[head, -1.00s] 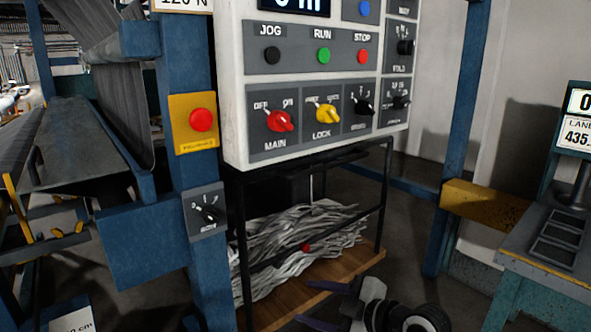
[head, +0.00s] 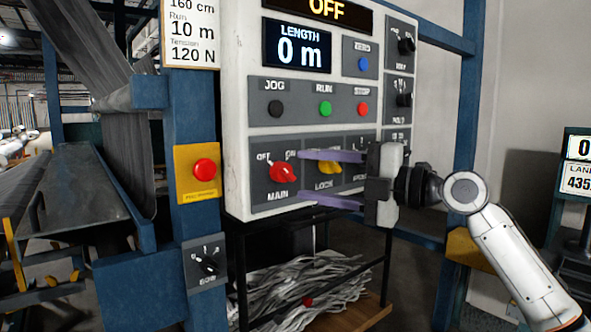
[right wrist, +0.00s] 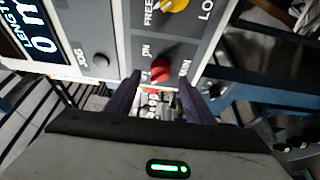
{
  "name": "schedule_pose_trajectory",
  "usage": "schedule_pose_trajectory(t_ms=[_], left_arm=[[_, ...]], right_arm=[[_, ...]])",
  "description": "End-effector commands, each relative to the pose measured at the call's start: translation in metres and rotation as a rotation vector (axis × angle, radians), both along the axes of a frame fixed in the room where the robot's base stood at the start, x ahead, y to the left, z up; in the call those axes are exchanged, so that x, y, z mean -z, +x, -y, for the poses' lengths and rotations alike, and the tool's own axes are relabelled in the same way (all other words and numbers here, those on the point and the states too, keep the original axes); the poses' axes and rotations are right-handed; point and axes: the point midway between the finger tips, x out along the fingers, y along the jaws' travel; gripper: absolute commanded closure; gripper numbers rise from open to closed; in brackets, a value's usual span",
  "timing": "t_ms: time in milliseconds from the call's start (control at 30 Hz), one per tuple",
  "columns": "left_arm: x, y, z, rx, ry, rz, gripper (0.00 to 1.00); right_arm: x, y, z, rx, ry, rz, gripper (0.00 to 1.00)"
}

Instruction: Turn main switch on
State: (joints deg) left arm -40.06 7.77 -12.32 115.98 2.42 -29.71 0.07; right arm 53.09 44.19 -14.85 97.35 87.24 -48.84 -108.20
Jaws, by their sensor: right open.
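The red MAIN switch (head: 283,173) is a rotary knob at the lower left of the white control panel (head: 237,150), with OFF marked at its left and ON at its right. I cannot tell its exact setting. The panel's top display (head: 326,9) reads OFF. My right gripper (head: 302,177) is open, its two purple fingers one above the other, pointing left at the knob. Its tips are just right of the knob in the head view. In the right wrist view the red knob (right wrist: 160,70) shows between the fingertips; contact is not visible. My left gripper is out of view.
The yellow LOCK knob (head: 329,166) lies behind the fingers. The black JOG (head: 276,108), green RUN (head: 325,108) and red STOP (head: 363,109) buttons are above. A red button on a yellow plate (head: 205,169) is on the blue post to the left. A rack of grey strips (head: 290,290) stands below.

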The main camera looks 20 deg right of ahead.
Motion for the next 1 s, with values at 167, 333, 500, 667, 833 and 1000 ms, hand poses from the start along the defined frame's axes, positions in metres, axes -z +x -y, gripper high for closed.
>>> schedule_pose_trajectory(t_ms=[167, 333, 500, 667, 833, 1000], left_arm=[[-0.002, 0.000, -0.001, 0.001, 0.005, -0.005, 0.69], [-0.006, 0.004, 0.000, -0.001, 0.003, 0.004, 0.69], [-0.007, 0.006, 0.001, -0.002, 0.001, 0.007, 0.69], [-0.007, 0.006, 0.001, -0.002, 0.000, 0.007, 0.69], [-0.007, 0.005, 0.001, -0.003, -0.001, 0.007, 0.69], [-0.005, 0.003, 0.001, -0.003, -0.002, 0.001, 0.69]], right_arm=[[-0.001, 0.020, -0.019, 0.000, 0.001, 0.000, 0.52], [0.000, 0.029, -0.026, 0.001, 0.001, -0.001, 0.52], [0.001, 0.030, -0.027, 0.001, 0.001, -0.001, 0.52], [0.001, 0.030, -0.027, 0.001, 0.001, -0.001, 0.60], [0.001, 0.030, -0.027, 0.001, 0.001, -0.001, 0.89], [0.001, 0.030, -0.027, 0.001, 0.004, -0.003, 0.93]])
